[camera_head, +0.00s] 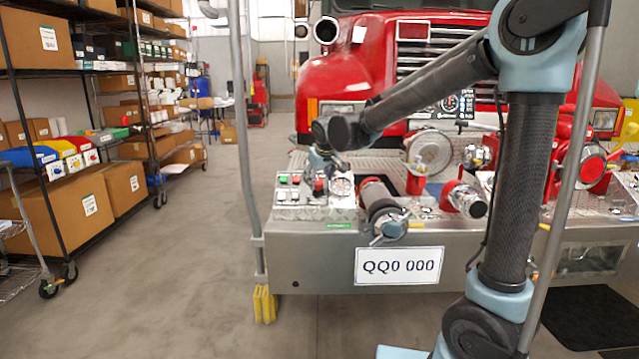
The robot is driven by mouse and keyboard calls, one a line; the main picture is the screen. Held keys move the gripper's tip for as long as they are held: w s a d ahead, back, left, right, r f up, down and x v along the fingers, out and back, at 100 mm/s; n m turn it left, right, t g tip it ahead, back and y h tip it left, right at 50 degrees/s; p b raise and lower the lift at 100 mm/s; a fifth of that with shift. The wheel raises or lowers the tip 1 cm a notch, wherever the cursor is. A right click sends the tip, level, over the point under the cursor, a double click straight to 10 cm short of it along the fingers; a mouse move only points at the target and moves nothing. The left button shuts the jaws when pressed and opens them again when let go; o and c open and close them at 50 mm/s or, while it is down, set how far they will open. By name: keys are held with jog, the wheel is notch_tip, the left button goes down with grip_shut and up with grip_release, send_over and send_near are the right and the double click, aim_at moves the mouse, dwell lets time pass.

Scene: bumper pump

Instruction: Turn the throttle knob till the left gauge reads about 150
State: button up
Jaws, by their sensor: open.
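My arm reaches left across the bumper, and my gripper (319,174) points down over the control panel (288,197) at the bumper's left end. The gripper is small and partly hidden by my wrist; its jaws are open. A red knob (319,186) shows just below the gripper, close to its tips; I cannot tell whether they touch or whether this is the throttle knob. A round gauge (342,187) sits right of it, too small to read. A dark display with round dials (458,104) stands farther back before the grille, also unreadable.
A vertical grey pole (241,120) stands left of the panel. Right of the panel are a dark cylinder with a metal end (380,205), red fittings (465,198) and a round metal cap (429,152). Shelves with boxes (110,100) line the left; the floor between is clear.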

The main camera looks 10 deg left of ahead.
jog(key=v, duration=1)
jog(key=shift+w, duration=0.1)
jog(key=d+m, duration=0.1)
jog(key=d, duration=0.5)
jog(key=d+f+m, duration=0.1)
jog(key=d, duration=0.5)
jog(key=w+d+f+m+h, duration=0.1)
jog(key=d, duration=0.5)
jog(key=shift+w+f, duration=0.1)
jog(key=shift+f, duration=0.15)
jog(key=s+d+f+m+h, duration=0.1)
jog(key=s+d+f+m, duration=0.15)
jog(key=d, duration=0.55)
jog(key=s+d+f+m, duration=0.2)
jog(key=s+d+f, duration=0.2)
jog(key=d, duration=0.4)
jog(key=s+d+f+m+h, duration=0.1)
jog(key=s+d+f+m, duration=0.2)
jog(key=d, duration=0.5)
jog(key=s+f+g, duration=0.4)
jog(key=s+f, duration=0.7)
jog(key=s, duration=0.5)
jog(key=shift+n+g, duration=0.3)
jog(key=shift+n, duration=0.15)
jog(key=shift+s+a+f, duration=0.1)
jog(key=shift+a, duration=0.05)
